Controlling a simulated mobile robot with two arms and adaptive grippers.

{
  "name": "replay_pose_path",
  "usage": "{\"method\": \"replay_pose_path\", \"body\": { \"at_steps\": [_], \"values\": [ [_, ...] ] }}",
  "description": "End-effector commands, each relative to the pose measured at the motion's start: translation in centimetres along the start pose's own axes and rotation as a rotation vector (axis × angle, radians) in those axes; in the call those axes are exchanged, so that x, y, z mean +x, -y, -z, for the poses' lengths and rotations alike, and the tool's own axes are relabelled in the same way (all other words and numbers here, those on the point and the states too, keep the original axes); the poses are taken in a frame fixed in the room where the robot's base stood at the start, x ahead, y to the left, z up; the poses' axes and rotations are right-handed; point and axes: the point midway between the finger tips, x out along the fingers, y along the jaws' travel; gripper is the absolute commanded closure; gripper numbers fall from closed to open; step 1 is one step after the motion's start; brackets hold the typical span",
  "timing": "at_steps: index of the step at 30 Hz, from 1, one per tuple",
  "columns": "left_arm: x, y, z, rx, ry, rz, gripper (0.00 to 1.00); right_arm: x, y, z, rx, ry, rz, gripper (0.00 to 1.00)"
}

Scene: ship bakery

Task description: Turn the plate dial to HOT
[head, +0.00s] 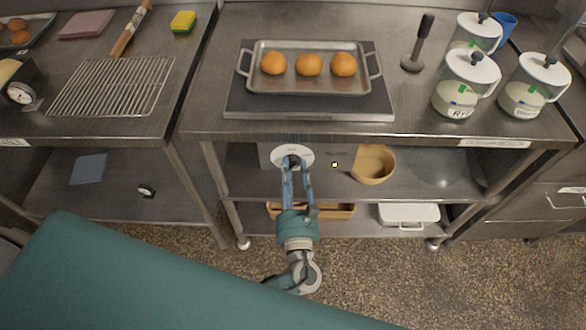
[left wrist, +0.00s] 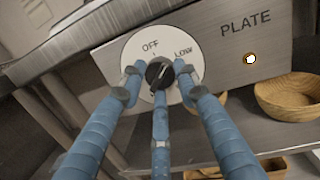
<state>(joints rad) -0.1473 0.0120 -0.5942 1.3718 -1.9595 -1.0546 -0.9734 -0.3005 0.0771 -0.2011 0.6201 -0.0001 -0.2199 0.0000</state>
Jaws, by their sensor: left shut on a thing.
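The plate dial (head: 304,154) is a white round face on the grey panel under the counter's front edge. In the left wrist view the dial face (left wrist: 139,49) shows OFF at the top and LOW to its right; HOT is not visible, and the lower part is hidden by blue fingers. A black knob (left wrist: 159,70) sits at its centre. My left gripper (head: 292,166) is at the dial, and its fingers (left wrist: 160,78) are shut around the knob. I cannot clearly tell where the knob points. My right gripper is not in view.
A small lit lamp (left wrist: 249,59) sits under the word PLATE. Above, a metal tray (head: 310,90) with three buns stands on the flat plate (head: 250,106). A wooden bowl (head: 372,178) is on the shelf to the right. Glass jars (head: 466,85) stand on the counter's right.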

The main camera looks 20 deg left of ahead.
Motion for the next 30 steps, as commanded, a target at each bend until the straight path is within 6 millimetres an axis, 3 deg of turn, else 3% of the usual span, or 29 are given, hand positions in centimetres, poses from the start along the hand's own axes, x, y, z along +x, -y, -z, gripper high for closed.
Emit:
{"method": "replay_pose_path", "body": {
  "at_steps": [30],
  "values": [
    [-0.3, -0.5, 0.3, 0.964, 0.057, 0.11, 0.95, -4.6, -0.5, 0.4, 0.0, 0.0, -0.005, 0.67]
  ]
}}
